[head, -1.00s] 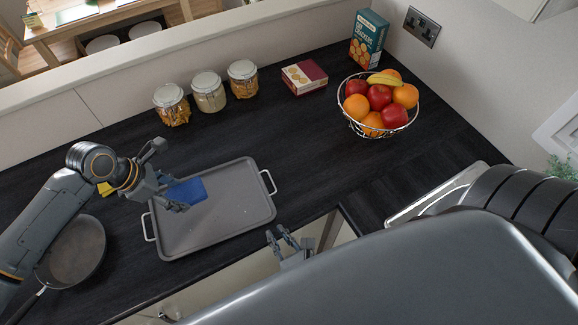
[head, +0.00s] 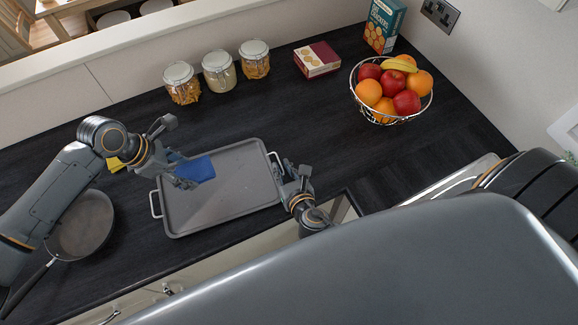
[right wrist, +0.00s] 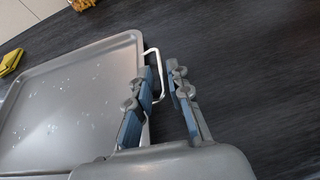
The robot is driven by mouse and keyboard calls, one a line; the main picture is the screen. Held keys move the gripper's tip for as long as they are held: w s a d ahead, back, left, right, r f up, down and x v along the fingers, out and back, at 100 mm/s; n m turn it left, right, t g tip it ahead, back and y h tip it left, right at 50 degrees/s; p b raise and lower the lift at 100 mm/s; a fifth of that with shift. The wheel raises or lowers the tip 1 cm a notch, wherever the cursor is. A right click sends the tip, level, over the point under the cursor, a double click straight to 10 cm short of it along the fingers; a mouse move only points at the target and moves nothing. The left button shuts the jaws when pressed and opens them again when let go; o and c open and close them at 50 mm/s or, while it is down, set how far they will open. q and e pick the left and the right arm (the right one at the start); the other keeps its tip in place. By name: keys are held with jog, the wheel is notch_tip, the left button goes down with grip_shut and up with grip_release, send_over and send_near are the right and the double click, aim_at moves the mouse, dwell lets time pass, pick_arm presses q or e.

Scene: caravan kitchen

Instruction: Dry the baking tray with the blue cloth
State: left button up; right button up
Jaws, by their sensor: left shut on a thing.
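The grey baking tray (head: 225,208) lies flat on the dark worktop, a wire handle at each end. Pale specks dot its surface in the right wrist view (right wrist: 70,110). My left gripper (head: 185,170) is shut on the blue cloth (head: 199,169), at the tray's far left part; whether the cloth presses on the tray is hard to tell. My right gripper (head: 292,172) is at the tray's right handle. In the right wrist view its fingers (right wrist: 160,105) are open, with the white handle (right wrist: 154,52) reaching between them.
A frying pan (head: 82,225) is left of the tray, and a yellow item (head: 115,164) lies behind my left gripper. Jars (head: 219,72), a red-and-white box (head: 317,60), a cracker box (head: 384,25) and a fruit bowl (head: 392,112) stand behind. The worktop between is clear.

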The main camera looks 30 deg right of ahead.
jog(key=shift+x, duration=0.9)
grip_shut()
pick_arm(q)
send_over(219, 186)
jog(key=a, duration=0.2)
notch_tip(219, 186, down, 4)
jog(key=shift+f, duration=2.25)
